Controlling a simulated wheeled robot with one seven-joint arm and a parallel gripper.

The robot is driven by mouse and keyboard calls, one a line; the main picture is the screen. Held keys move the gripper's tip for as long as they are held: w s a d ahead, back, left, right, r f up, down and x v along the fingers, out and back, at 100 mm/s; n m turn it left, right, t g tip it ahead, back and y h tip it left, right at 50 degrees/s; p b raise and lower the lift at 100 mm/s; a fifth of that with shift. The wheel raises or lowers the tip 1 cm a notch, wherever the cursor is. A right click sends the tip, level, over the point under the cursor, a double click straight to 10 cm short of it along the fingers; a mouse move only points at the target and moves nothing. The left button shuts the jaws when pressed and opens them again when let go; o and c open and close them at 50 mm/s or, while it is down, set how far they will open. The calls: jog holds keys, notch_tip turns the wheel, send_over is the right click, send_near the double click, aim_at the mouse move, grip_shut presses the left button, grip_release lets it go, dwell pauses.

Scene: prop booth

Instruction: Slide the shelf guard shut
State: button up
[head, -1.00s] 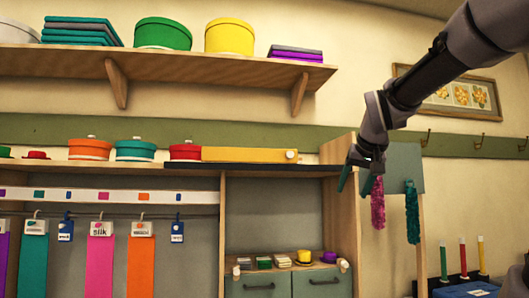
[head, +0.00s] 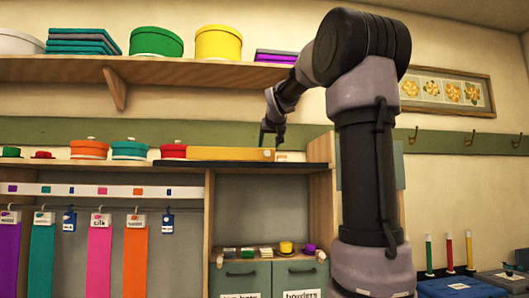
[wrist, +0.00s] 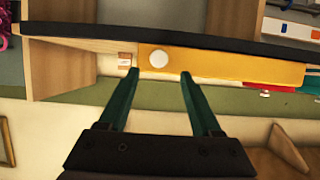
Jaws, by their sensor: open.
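The shelf guard (head: 230,154) is a long yellow-orange board on the dark shelf, beside the red round box. It also shows in the wrist view (wrist: 230,65), with its round white knob (wrist: 159,60) near one end. My gripper (head: 272,133) is at the guard's right end. In the wrist view, its two green fingers are spread apart and empty, their tips on either side of the knob (wrist: 160,74). I cannot tell whether either finger touches the guard.
A small pale card (wrist: 124,60) stands just past the guard's knob end. A red round box (head: 173,151) is at the other end. A wooden upper shelf (head: 190,73) with boxes is above. My arm hides the booth's right side.

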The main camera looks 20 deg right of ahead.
aim_at(267, 151)
jog(key=x, duration=0.6)
jog(key=shift+d, duration=0.1)
grip_shut()
dwell(1.3)
